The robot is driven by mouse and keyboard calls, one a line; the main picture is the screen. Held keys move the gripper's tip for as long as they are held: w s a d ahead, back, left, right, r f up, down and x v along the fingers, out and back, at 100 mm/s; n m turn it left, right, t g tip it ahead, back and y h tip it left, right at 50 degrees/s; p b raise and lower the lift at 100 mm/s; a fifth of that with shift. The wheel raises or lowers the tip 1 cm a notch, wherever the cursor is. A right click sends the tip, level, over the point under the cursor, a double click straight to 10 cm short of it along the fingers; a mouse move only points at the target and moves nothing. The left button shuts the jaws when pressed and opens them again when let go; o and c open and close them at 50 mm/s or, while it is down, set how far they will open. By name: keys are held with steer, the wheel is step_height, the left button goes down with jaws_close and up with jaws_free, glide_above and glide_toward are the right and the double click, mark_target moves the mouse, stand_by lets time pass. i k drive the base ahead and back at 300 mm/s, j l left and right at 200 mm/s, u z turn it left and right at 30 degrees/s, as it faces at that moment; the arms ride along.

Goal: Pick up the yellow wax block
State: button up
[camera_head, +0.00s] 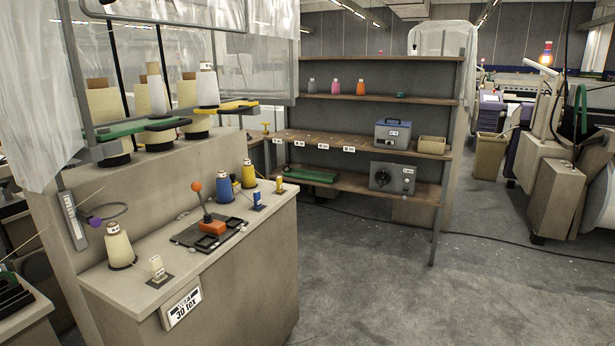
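A small yellow piece (279,184) stands on a dark base at the far right end of the pale counter (262,241), just right of the yellow yarn cone (248,174). It looks like the yellow wax block, but it is too small to be sure. A similar blue piece (257,198) stands in front of it, and a cream one (157,266) at the near left. Another small yellow object (265,127) is on a ledge behind. My gripper is not in view.
The counter also holds a blue cone (224,187), a cream cone (118,246) and a black tray (186,236) with an orange-knobbed lever (197,187). Yarn cones stand on the raised ledge behind. Shelves (376,99) stand at the back.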

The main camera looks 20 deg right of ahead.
mark_target(233, 176)
steer(key=i+l+u, duration=0.65)
steer(key=l, duration=0.2)
steer(key=i+l+u, duration=0.2)
steer(key=l, duration=0.15)
steer(key=i+l+u, duration=0.1)
steer(key=l+u, duration=0.15)
steer(key=i+l+u, duration=0.2)
steer(key=l, duration=0.25)
steer(key=l+u, duration=0.2)
steer(key=l, duration=0.2)
steer(key=l+u, duration=0.2)
steer(key=l, duration=0.2)
